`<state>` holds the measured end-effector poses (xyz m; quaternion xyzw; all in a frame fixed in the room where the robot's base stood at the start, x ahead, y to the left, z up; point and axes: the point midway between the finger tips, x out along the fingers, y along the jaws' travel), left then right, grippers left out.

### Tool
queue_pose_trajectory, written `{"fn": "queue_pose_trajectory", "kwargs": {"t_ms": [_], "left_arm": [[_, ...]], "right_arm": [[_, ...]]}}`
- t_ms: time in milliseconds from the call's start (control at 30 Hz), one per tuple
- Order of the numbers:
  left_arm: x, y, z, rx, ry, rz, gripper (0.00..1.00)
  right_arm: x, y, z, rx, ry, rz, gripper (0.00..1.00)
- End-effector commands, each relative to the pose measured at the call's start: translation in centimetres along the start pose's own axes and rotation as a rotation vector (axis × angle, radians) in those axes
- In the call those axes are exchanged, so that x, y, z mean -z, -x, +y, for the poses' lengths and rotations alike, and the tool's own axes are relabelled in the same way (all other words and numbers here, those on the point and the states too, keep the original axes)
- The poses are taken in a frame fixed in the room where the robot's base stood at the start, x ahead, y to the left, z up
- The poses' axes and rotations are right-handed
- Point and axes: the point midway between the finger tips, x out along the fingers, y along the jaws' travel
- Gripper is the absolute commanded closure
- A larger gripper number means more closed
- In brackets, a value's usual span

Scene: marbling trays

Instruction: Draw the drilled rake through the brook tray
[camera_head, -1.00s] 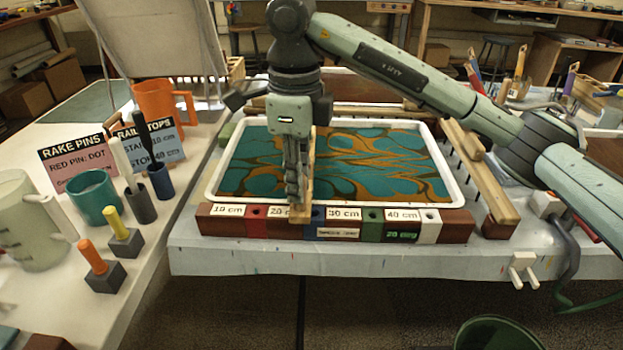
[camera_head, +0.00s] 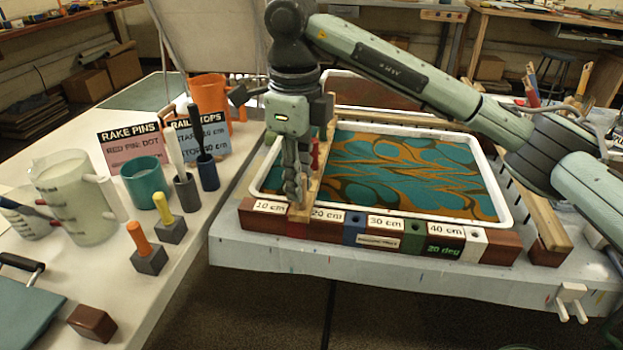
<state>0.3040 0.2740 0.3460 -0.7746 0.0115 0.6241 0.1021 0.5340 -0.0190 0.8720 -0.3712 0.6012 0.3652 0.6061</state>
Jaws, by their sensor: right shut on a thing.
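The white-rimmed tray (camera_head: 508,208) holds teal and orange swirled colour. A narrow wooden bar, which looks like the rake (camera_head: 325,150), lies front to back across the tray's left part, with a red pin (camera_head: 315,152) beside my gripper. My right gripper (camera_head: 294,198) points down and is shut on the bar near its front end, close to the rail's red block between the 10 cm and 20 cm labels. The fingers hide part of the bar; I cannot see any teeth under it. The front rail (camera_head: 500,247) carries 10 to 40 cm labels and coloured blocks. My left gripper is out of view.
Signs (camera_head: 128,150) for rake pins and rail stops stand on the left table among cups, a jug (camera_head: 75,195) and handled tools. A toothed wooden beam (camera_head: 545,228) lies right of the tray. My right arm passes above the tray's back right.

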Motion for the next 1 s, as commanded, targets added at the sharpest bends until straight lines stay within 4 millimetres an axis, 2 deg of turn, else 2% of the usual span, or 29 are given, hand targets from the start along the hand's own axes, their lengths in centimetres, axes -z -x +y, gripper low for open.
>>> {"fn": "queue_pose_trajectory", "kwargs": {"t_ms": [367, 1000], "left_arm": [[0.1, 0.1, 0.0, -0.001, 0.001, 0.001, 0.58], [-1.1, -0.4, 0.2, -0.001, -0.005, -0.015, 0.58]], "right_arm": [[-2.7, 0.1, 0.5, 0.001, 0.0, -0.001, 1.0], [-7.1, 0.1, 1.4, 0.001, 0.0, -0.001, 1.0]]}}
